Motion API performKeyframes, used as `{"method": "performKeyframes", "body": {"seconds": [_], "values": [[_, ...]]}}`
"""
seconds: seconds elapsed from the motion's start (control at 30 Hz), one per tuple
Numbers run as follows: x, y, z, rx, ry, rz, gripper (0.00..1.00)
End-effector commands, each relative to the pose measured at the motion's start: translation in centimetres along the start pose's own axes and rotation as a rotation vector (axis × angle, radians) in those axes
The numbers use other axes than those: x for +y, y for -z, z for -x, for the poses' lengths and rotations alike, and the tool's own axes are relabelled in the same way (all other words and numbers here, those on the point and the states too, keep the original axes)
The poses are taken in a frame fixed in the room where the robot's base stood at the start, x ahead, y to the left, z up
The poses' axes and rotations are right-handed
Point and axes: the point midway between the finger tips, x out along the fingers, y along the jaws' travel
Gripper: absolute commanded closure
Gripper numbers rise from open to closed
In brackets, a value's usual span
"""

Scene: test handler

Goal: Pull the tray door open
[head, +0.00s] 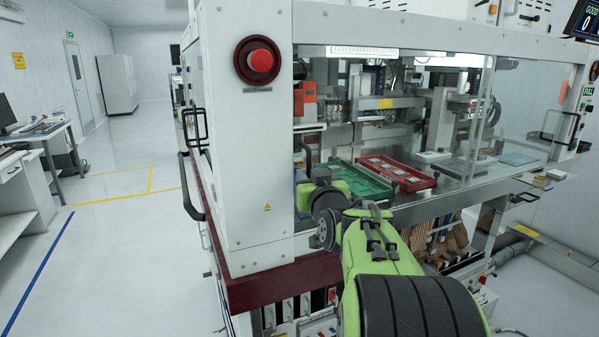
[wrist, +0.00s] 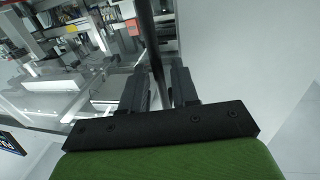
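The tray door is a clear panel (head: 425,75) on the machine's front; its exact edges are hard to make out. A dark vertical bar (wrist: 146,30), which looks like a door handle, runs down between the fingers of my gripper (wrist: 160,88) in the wrist view. A narrow gap shows on each side of the bar, so the fingers are around it and look open. In the head view, a dark upright piece (head: 308,158) stands by the end of my arm at the left edge of the window. My arm hides the fingers there.
A green tray (head: 378,192) and a red tray (head: 418,182) lie inside behind the clear front. A white corner column (head: 250,150) with a red button (head: 261,59) stands left of my arm. Black handles (head: 190,185) stick out at its side.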

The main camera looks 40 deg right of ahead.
Motion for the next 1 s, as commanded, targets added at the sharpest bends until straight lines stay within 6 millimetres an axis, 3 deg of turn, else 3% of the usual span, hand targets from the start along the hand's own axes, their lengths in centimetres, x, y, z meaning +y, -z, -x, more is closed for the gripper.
{"method": "performKeyframes", "body": {"seconds": [0.1, 0.37, 0.57, 1.0], "values": [[-0.05, 0.00, -1.20, -0.001, 0.001, 0.000, 0.71], [-0.04, -0.06, -1.41, -0.001, 0.000, 0.000, 0.71], [-0.04, -0.07, -1.39, -0.001, 0.000, 0.000, 1.00], [0.22, -0.14, -1.43, -0.002, -0.001, 0.000, 1.00]]}}
